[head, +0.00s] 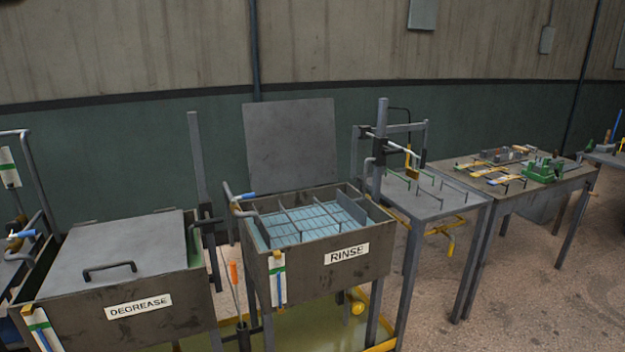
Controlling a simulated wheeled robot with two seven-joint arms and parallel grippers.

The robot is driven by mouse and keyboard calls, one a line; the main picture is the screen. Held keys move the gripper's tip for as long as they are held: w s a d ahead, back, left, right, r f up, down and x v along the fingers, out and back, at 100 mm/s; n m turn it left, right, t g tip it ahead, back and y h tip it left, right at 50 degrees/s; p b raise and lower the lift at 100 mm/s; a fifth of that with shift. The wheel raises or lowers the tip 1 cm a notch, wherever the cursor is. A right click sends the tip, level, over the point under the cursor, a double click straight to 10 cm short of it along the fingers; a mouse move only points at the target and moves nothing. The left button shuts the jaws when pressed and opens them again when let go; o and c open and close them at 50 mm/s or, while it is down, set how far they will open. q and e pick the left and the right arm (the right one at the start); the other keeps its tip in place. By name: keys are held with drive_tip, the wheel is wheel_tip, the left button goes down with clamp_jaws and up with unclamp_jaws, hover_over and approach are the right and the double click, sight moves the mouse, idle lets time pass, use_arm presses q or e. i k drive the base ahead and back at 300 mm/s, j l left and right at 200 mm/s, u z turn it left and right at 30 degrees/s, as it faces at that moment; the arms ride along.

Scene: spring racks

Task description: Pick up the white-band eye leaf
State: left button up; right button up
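I cannot make out a white-band eye leaf for certain in the head view. Small yellow and grey parts (503,154) lie on the far worktable (556,178) at the right, too small to tell whether one carries a white band. A green fixture (543,170) stands at that table's right end. Neither of my grippers is in view.
The DEGREASE tank (140,306) at the left has its lid (120,250) shut. The RINSE tank (346,254) has its lid (290,145) raised, with a grid over blue liquid. A rack table (425,205) adjoins it. Floor (590,265) is clear at the right.

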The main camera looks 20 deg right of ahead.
sight(517, 154)
drive_tip(key=i+l+z, duration=0.25)
drive_tip(key=l+z, duration=0.2)
drive_tip(key=i+l+z, duration=0.6)
drive_tip(key=z, duration=0.25)
drive_tip(key=i+l+z, duration=0.2)
drive_tip(key=i+z, duration=0.25)
drive_tip(key=i+l, duration=0.1)
drive_tip(key=i, duration=0.75)
drive_tip(key=i+l, duration=0.15)
drive_tip(key=i, duration=0.75)
drive_tip(key=i+l+u, duration=0.1)
drive_tip(key=i+u, duration=0.15)
drive_tip(key=i, duration=0.2)
drive_tip(key=i+l+u, duration=0.45)
drive_tip(key=l+u, duration=0.15)
drive_tip(key=u, duration=0.15)
drive_tip(key=l+u, duration=0.3)
drive_tip(key=u, duration=0.2)
drive_tip(key=i+l+u, duration=0.1)
drive_tip(key=l+u, duration=0.35)
drive_tip(key=j, duration=0.1)
